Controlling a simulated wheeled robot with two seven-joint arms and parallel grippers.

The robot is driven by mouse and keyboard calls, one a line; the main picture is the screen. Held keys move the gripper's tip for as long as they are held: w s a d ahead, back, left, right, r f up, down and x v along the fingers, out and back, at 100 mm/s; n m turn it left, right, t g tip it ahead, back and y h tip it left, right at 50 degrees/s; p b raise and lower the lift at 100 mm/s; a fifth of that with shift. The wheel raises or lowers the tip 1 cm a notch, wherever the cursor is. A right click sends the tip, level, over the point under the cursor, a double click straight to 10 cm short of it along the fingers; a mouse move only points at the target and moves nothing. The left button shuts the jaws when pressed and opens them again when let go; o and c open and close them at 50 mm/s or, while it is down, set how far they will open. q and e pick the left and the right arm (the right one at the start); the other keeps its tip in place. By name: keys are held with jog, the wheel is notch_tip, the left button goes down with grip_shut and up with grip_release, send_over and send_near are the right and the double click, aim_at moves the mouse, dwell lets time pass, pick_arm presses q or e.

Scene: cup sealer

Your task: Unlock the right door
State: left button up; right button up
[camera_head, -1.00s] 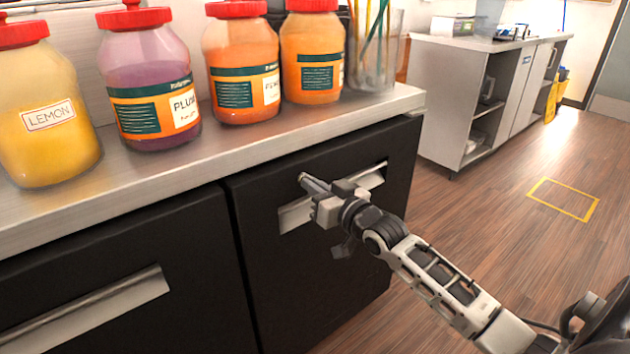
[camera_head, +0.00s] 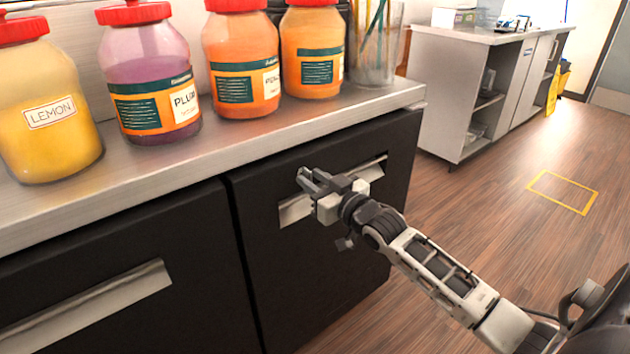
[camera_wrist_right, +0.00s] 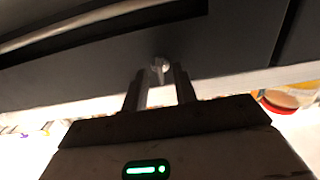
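The right door (camera_head: 330,250) is a black cabinet front with a recessed metal handle (camera_head: 296,210), and it is closed. My right gripper (camera_head: 307,175) is in front of its upper part, partly covering the handle. In the right wrist view, a small silver lock with a key-like tab (camera_wrist_right: 160,66) sits on the dark door face. The right gripper's two fingers (camera_wrist_right: 159,78) stand apart on either side of the tab, with a gap visible between them. Contact cannot be told. The lock is hidden in the head view. My left gripper is not in view.
The metal countertop (camera_head: 240,150) overhangs just above the gripper. Large jars, including a lemon one (camera_head: 50,115) and a plum one (camera_head: 150,90), stand on it. A neighbouring black door (camera_head: 130,270) is at the left. Open floor (camera_head: 500,230) lies to the right.

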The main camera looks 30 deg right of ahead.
jog(key=s+d+p, duration=0.1)
jog(key=s, duration=1.5)
jog(key=shift+d, duration=0.15)
